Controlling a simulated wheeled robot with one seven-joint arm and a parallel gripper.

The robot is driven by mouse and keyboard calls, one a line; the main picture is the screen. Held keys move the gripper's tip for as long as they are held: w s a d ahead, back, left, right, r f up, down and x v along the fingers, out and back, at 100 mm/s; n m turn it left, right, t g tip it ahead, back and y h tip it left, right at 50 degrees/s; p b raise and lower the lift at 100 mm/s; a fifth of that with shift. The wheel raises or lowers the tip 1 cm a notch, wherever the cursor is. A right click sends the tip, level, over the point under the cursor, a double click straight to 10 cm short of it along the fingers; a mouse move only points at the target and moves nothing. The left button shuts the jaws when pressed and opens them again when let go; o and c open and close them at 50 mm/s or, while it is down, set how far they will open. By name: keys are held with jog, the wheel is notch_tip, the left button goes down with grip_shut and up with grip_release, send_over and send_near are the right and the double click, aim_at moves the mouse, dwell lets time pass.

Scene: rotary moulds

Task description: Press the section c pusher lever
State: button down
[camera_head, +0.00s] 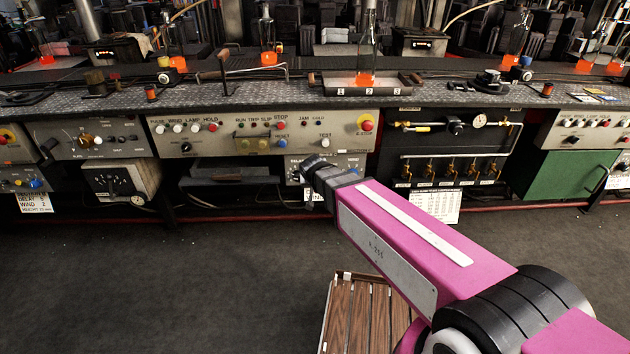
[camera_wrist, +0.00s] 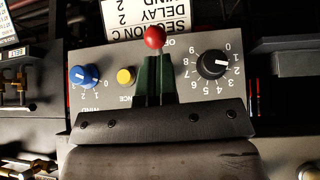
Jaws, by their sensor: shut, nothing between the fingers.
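In the wrist view a lever with a red ball knob (camera_wrist: 155,37) stands at a grey panel (camera_wrist: 195,85). An upside-down white label reading SECTION C, DELAY, WIND (camera_wrist: 160,15) is just beyond it. My gripper (camera_wrist: 154,60) has its dark green fingers together, with the tips right beside the red ball; I cannot tell whether they touch it. In the head view my gripper (camera_head: 308,167) is in front of the low panel under the main console, and my arm hides most of that panel and the lever.
The panel carries a blue knob (camera_wrist: 84,76), a yellow button (camera_wrist: 125,76) and a black dial (camera_wrist: 212,65) near my fingers. Above stands the main console (camera_head: 260,137) with buttons and a red stop. A wooden slatted platform (camera_head: 350,320) lies on the floor below my arm.

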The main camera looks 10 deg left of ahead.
jog(key=shift+s+f, duration=0.1)
jog(key=shift+f, duration=1)
jog(key=shift+f, duration=0.1)
